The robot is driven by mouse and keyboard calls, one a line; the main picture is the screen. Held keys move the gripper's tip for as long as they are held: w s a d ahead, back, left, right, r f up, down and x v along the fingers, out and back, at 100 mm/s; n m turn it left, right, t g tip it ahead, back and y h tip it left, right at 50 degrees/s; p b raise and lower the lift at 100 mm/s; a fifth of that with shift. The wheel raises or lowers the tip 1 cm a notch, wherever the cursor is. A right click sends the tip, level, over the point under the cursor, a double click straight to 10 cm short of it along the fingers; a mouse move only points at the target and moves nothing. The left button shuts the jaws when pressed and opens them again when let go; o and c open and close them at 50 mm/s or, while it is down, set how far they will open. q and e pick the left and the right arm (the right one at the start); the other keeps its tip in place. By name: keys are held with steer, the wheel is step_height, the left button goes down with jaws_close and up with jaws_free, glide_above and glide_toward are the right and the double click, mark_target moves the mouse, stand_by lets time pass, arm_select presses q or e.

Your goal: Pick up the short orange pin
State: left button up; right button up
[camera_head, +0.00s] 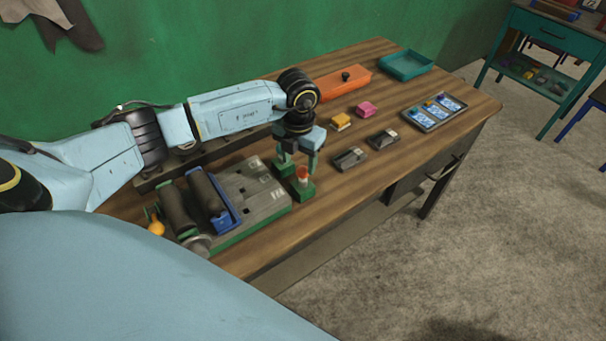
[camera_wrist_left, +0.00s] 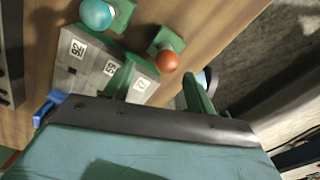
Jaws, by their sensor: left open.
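The short orange pin (camera_head: 302,173) stands upright in a small green base (camera_head: 304,191) near the front edge of the wooden table. In the left wrist view its round orange top (camera_wrist_left: 167,61) shows just beyond the gap between my fingertips. My left gripper (camera_head: 298,163) is open, points down and is just above the orange pin. In the left wrist view its two green fingers (camera_wrist_left: 158,72) are spread and empty. A second pin with a teal ball top (camera_wrist_left: 96,13) stands in another green base close by. My right gripper is in neither view.
A grey and green numbered board (camera_head: 262,205) with a blue part and dark rollers lies left of the pin. Dark blocks (camera_head: 350,158), yellow and pink blocks, an orange box (camera_head: 343,83), a teal tray (camera_head: 405,66) and a card tray (camera_head: 434,112) sit farther right and back.

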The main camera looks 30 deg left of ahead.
mark_target(303, 176)
arm_select(q)
steer(key=f, duration=0.3)
steer(key=d+f, duration=0.1)
steer(key=f, duration=0.1)
steer(key=shift+w+f+p, duration=0.25)
steer(key=shift+f+p, duration=0.05)
steer(key=shift+p, duration=0.05)
steer(key=shift+f, duration=0.45)
steer(key=c, duration=1.1)
